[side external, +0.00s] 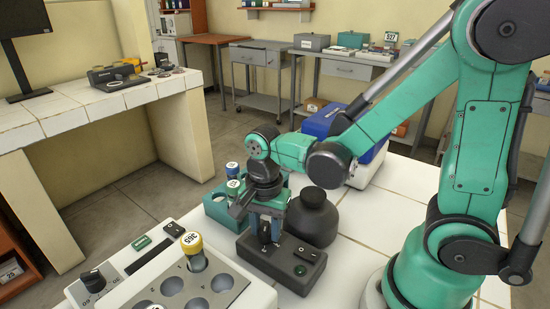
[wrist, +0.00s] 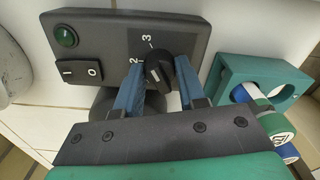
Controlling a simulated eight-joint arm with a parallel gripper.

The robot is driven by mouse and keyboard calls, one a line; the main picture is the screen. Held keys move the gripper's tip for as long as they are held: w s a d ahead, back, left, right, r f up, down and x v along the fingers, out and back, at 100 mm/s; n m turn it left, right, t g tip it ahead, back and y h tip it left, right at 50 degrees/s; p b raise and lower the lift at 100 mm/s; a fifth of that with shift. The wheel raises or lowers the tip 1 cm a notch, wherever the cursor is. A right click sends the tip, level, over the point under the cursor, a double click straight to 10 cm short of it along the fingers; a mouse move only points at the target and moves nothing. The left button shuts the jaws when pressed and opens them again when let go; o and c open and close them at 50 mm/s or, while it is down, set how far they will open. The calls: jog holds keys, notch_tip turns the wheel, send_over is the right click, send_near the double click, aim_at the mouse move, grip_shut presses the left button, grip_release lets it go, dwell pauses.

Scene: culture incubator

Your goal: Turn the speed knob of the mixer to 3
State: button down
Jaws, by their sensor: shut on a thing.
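The mixer (side external: 284,268) is a dark grey box on the white tiled table; it also shows at the top of the wrist view (wrist: 100,28). Its black speed knob (wrist: 160,72) has a pale pointer line, with the printed 2 and 3 beside it. I cannot tell exactly which mark the pointer meets. The mixer also has a black rocker switch (wrist: 80,72) and a round green button (wrist: 66,37). My gripper (wrist: 158,68) is shut on the knob, one blue finger on each side. In the side external view my gripper (side external: 265,230) points down onto the mixer and hides the knob.
A teal rack (side external: 215,208) with capped tubes stands close behind the mixer. A dark round bottle (side external: 313,218) is close to my gripper's right. A grey block device (side external: 235,290) with a yellow-capped tube (side external: 192,245) stands at front left. Clear tiles lie right of the bottle.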

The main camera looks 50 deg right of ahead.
aim_at(266, 226)
dwell(0.4)
jog(key=c, duration=0.5)
grip_release()
jog(key=shift+r, duration=2.8)
